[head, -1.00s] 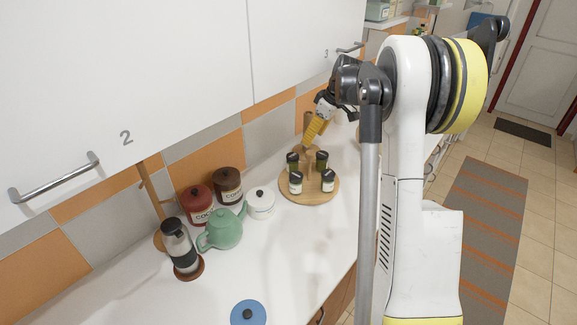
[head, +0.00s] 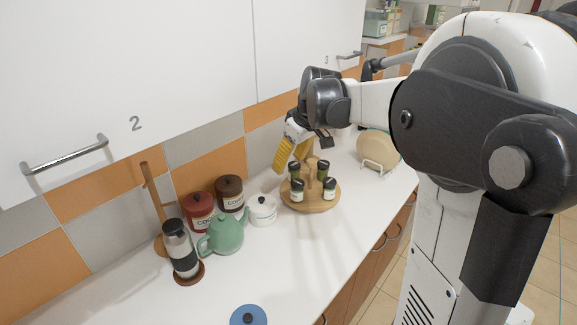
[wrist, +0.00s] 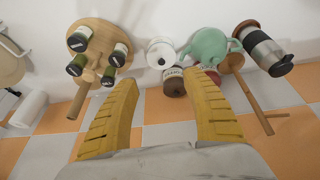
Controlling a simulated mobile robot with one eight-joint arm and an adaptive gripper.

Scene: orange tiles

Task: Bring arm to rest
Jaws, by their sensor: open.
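My gripper (head: 284,155) has yellow fingers and hangs above the back of the white counter, near the wall tiles. In the head view it shows just behind and left of the round wooden spice rack (head: 325,199). In the wrist view, the two fingers (wrist: 163,82) are spread apart with nothing between them. My arm's large white and black links fill the right side of the head view and hide part of the room.
On the counter stand a white pot (head: 263,211), green teapot (head: 224,234), red canister (head: 199,209), brown canister (head: 229,192), French press (head: 181,250), blue lid (head: 248,316) and plates in a rack (head: 377,149). Wall cabinets (head: 180,60) hang above.

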